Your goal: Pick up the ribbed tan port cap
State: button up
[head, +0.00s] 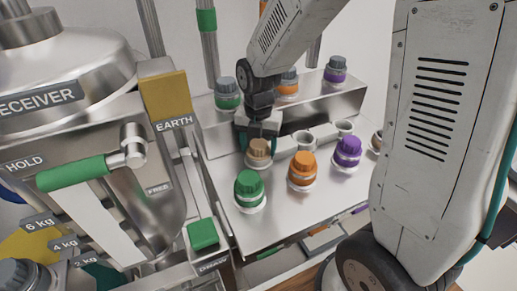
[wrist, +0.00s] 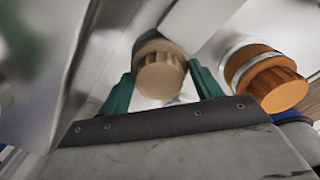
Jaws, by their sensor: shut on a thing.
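The ribbed tan port cap (head: 260,148) is at the middle of the head view, on the metal tray behind the green and orange caps. It also shows in the wrist view (wrist: 161,76), its ribbed end towards the camera. My gripper (head: 259,135) comes down over it from behind, with teal fingers. In the wrist view my gripper (wrist: 160,80) has one finger on each side of the cap and is shut on it. Whether the cap is still seated on a port below is not clear.
An orange cap (head: 302,166) and a purple cap (head: 347,147) stand to the right, a green cap (head: 249,184) in front. More capped ports line the raised metal ledge (head: 312,105) behind. A green-handled lever (head: 72,174) and yellow EARTH block (head: 165,97) are at left.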

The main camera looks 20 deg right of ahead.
aim_at(258, 144)
jog(key=shift+r, duration=0.1)
notch_tip(258, 144, up, 10)
jog(key=shift+f, duration=0.1)
dwell(0.3)
